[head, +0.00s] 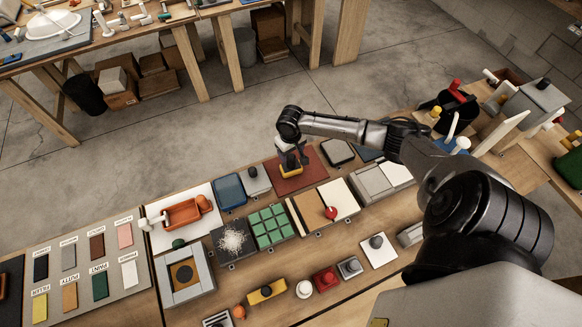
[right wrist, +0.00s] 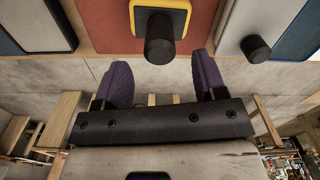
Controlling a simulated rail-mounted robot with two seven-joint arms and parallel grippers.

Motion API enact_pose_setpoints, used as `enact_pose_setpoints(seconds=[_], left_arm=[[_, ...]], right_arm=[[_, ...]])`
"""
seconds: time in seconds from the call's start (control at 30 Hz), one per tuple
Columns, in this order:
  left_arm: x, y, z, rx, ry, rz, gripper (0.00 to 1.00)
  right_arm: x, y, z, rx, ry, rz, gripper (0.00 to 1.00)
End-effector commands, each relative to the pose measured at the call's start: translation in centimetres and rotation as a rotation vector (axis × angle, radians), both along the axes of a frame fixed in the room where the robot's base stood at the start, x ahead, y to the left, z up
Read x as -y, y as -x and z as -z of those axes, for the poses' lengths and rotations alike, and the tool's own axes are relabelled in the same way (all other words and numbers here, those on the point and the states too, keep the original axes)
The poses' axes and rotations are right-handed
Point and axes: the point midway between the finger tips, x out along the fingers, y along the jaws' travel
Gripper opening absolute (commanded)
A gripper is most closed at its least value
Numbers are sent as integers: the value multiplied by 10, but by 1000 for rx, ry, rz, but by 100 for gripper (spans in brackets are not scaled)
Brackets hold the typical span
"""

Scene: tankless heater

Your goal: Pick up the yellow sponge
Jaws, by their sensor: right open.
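A yellow block with a dark knob (head: 290,171) sits on the red-brown board (head: 313,180) below my right gripper (head: 291,157). In the right wrist view this block shows as a yellow rim around a grey top with a black knob (right wrist: 160,38). My right gripper (right wrist: 163,78) is open, its two purple fingers apart, with the knob just ahead of the gap between them and nothing held. Another yellow block with a dark knob (head: 267,291) lies at the front of the bench. I cannot tell for certain which one is the sponge. My left gripper is not in view.
A blue tray (head: 230,191) and a grey block with a knob (head: 257,181) stand left of the board. A green tiled panel (head: 271,227) is in front. A dark-framed pad (head: 338,152) is to the right. Open floor lies behind the bench.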

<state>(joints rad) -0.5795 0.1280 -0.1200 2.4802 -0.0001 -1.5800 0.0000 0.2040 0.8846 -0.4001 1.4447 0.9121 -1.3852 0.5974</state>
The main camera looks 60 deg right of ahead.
Motion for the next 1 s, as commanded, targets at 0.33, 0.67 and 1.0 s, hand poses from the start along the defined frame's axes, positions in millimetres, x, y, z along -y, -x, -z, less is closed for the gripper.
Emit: enact_pose_setpoints(seconds=[0.33,0.67,1.0], left_arm=[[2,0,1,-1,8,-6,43],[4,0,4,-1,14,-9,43],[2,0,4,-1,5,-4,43]], right_arm=[[-1,1,23,0,-1,0,65],[-1,2,59,2,1,-1,65],[-1,2,61,2,1,-2,62]])
